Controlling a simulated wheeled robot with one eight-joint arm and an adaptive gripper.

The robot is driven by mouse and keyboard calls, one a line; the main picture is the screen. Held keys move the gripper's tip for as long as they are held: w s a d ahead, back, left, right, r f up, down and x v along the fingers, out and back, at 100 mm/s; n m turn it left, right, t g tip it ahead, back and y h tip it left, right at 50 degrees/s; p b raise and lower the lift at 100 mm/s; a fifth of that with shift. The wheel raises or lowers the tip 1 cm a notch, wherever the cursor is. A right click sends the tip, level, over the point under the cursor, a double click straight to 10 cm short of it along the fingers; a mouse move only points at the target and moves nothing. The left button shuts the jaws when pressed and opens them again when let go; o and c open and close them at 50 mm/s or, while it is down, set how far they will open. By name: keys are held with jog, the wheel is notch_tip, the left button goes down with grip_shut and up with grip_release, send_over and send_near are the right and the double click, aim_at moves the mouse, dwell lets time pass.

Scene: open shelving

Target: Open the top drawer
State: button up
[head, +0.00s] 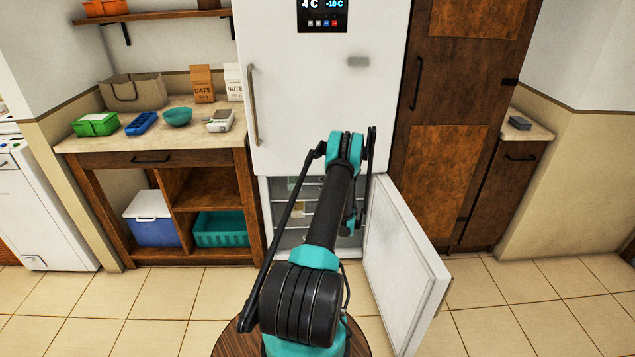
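The white fridge (310,110) has its upper door shut and its lower door (405,265) swung open to the right. Inside the lower compartment, pale drawer fronts or shelves (297,209) show to the left of my arm. I cannot tell clearly which front is the top drawer; the upper part is dim and partly covered by my arm. My arm reaches up and then down in front of the opening. My gripper is hidden behind my own arm links, so its fingers and any contact do not show.
The open lower door stands close to the right of my arm. A wooden counter (160,159) at left has a shut drawer with a black handle (150,159). A tall brown cabinet (440,140) stands at right. Tiled floor (510,310) is clear at front right.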

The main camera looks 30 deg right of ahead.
jog(key=shift+w, duration=0.2)
jog(key=shift+c, duration=0.6)
grip_shut()
jog(key=shift+s, duration=0.1)
